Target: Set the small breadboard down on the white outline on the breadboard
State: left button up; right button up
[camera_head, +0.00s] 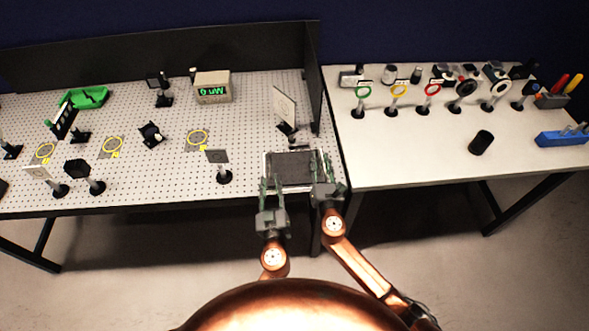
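The small breadboard (291,168) is a dark grey rectangular plate at the near right corner of the large perforated breadboard (170,185). White lines of the outline (266,163) show along its left and far sides; the rest is hidden. I cannot tell whether the plate touches the surface. My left gripper (272,186) is at its near left corner, with its fingers apart. My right gripper (322,168) is beside its right edge, its fingers also apart. The contact between fingers and plate is too small to make out.
A mounted grey plate (218,158) stands to the left. A power meter (212,88) is at the back. A black partition (314,85) and the right table (420,160) lie to the right.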

jog(key=shift+s, duration=0.3)
pick_arm(q)
jog(key=shift+s, duration=0.8)
pick_arm(e)
jog(key=s+d, duration=0.1)
jog(key=s, duration=1)
jog(key=shift+s+d, duration=0.15)
jog(key=shift+d, duration=0.1)
pick_arm(q)
jog(key=shift+d, duration=0.1)
